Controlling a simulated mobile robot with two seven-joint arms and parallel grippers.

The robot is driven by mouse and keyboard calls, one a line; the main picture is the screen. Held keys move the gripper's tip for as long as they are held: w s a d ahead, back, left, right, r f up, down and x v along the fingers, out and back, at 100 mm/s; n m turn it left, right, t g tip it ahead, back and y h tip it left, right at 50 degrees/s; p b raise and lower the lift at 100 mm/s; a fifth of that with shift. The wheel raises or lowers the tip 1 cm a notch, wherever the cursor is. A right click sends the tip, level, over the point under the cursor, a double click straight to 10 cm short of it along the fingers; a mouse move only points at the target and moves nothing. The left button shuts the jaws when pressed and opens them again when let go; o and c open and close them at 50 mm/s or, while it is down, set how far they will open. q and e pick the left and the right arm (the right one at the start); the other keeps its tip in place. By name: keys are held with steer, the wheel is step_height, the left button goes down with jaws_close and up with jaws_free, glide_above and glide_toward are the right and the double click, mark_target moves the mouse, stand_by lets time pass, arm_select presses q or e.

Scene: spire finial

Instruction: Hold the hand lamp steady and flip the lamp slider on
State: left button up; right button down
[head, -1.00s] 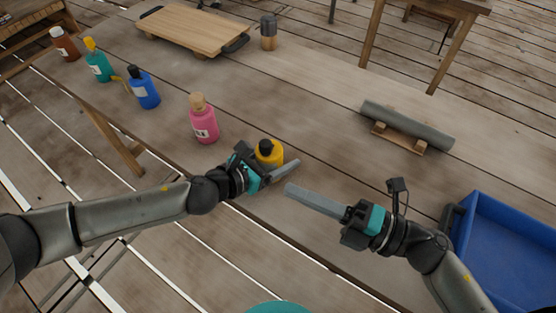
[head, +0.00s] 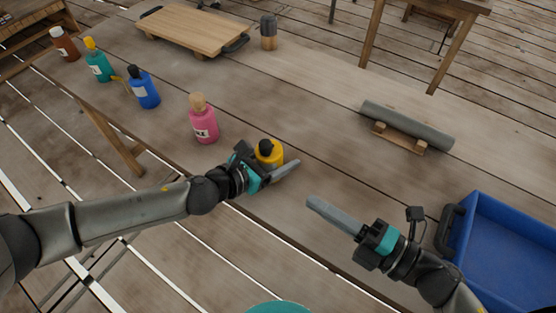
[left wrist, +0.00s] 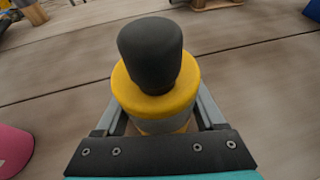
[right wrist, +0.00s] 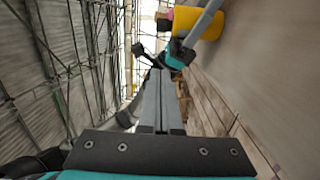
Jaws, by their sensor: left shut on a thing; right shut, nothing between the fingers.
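A yellow cylinder with a dark rounded top, apparently the hand lamp (head: 266,155), stands upright near the table's front edge. My left gripper (head: 278,167) is shut on its body, with one finger on each side in the left wrist view (left wrist: 160,118). The lamp also shows at the top of the right wrist view (right wrist: 200,20). No slider can be made out on its visible sides. My right gripper (head: 312,202) is shut and empty, to the right of the lamp and apart from it. Its two fingers lie together in the right wrist view (right wrist: 161,80).
A pink bottle (head: 204,124) stands left of the lamp, with blue (head: 144,90), teal (head: 99,67) and brown (head: 64,44) bottles beyond. A grey roll (head: 408,124) rests on a wooden cradle. A blue crate (head: 500,240) is at right. The middle of the table is clear.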

mark_target(272, 147)
steer(key=w+d+x, duration=0.1)
steer(key=w+x, duration=0.1)
steer(key=x, duration=0.9)
steer(key=shift+w+d, duration=0.2)
steer(key=shift+w, duration=0.05)
steer(key=shift+d, duration=0.1)
steer(key=shift+w+d, duration=0.75)
steer(key=shift+w, duration=0.25)
